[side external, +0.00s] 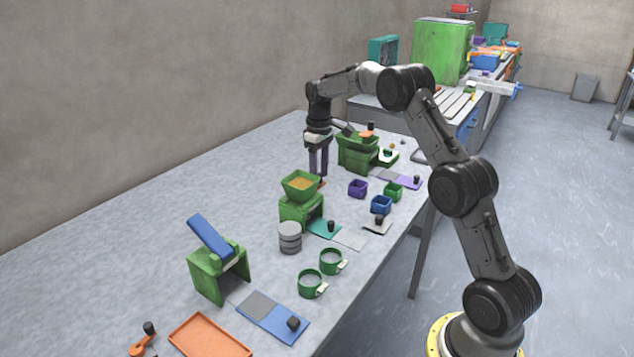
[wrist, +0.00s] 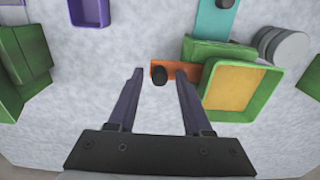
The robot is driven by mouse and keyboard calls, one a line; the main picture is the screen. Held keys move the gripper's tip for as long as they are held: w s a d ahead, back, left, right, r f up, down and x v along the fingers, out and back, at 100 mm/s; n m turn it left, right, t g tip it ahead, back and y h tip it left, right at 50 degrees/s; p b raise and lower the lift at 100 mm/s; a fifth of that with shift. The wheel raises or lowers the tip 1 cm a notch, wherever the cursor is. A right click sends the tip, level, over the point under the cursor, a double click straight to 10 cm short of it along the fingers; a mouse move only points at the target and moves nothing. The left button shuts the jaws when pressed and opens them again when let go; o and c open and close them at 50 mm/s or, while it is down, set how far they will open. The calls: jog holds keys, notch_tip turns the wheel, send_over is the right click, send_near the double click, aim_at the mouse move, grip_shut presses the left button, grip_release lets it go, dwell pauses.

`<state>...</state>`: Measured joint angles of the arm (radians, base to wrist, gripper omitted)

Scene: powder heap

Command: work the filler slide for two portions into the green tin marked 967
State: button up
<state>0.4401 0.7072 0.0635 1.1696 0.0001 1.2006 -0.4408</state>
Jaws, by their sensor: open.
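A green filler (side external: 299,208) with an open hopper of orange-yellow powder (side external: 301,184) stands mid-table; the hopper also shows in the wrist view (wrist: 243,88). An orange slide (wrist: 192,70) with a black knob (wrist: 159,76) sticks out from the filler's side. My gripper (side external: 318,173) is open and low beside the filler; in the wrist view its fingertips (wrist: 160,72) stand on either side of the knob, with gaps showing. Two green tins with pale tags, one nearer (side external: 311,285) and one farther (side external: 331,262), stand at the front; their numbers are too small to read.
A teal plate (side external: 323,229) with a black knob lies in front of the filler, and a grey ridged can (side external: 290,238) stands nearby. Another green device (side external: 357,153) stands behind. The table's left side is clear.

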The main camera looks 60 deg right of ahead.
aim_at(319, 174)
jog(key=shift+r, duration=3.75)
jog(key=s+a+r+n+t, duration=0.2)
jog(key=s+a+r, duration=0.2)
jog(key=a+r, duration=0.7)
jog(key=s+a+r+t, duration=0.2)
jog(key=s+a+r, duration=0.5)
jog(key=s, duration=0.4)
jog(key=s+a+f+t, duration=0.1)
jog(key=s+a+f, duration=0.1)
jog(key=s, duration=0.4)
jog(key=s+a+f, duration=0.2)
jog(key=s, duration=0.4)
jog(key=s+a+f+m, duration=0.1)
jog(key=s+f+m, duration=0.1)
jog(key=s+f, duration=0.4)
notch_tip(319, 174, down, 4)
jog(key=shift+s+a+r+t, duration=0.1)
jog(key=shift+s+a+t, duration=0.1)
jog(key=shift+a+t, duration=0.1)
